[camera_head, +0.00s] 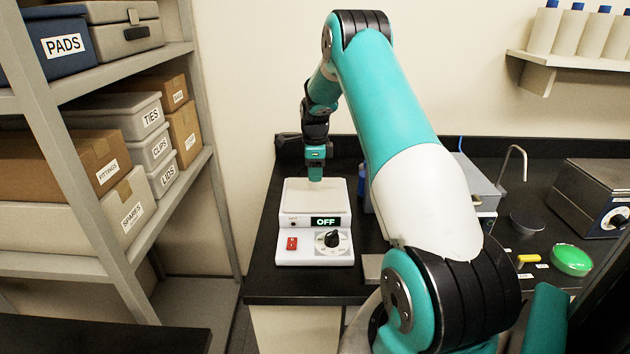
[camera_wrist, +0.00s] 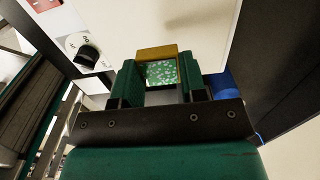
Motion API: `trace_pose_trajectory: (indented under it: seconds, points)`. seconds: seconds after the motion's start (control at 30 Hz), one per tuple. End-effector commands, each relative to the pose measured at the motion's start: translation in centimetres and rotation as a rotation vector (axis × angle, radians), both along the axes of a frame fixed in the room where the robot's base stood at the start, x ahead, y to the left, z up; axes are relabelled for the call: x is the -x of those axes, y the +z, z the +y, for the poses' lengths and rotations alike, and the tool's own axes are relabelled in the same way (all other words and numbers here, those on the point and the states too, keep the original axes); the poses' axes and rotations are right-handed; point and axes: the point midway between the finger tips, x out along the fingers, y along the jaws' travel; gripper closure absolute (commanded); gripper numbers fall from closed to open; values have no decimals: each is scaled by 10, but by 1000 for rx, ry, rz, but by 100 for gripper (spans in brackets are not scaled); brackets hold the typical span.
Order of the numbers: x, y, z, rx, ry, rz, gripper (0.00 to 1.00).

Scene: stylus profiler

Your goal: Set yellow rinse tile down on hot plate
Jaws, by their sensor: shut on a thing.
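The hot plate (camera_head: 316,197) is a white unit with a pale square top, a display reading OFF, a red switch and a black knob. My gripper (camera_head: 315,176) points down over its top. The hot plate's white top (camera_wrist: 185,25) lies behind the tile there. The tile cannot be made out in the head view. I cannot tell whether it touches the plate.
A blue object (camera_wrist: 222,84) is beside my right finger in the wrist view. A grey box (camera_head: 478,180) stands right of the hot plate. A green dish (camera_head: 571,260) and a small yellow item (camera_head: 528,259) lie further right. Shelves (camera_head: 130,262) stand at left.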

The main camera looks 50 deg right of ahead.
Motion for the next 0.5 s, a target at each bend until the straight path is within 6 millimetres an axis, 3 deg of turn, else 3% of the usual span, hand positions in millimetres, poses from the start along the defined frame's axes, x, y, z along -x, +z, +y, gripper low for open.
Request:
trace_pose_trajectory:
  seconds: [0.5]
  points:
    - [0, -49, 0, 1, 1, -1, 100]
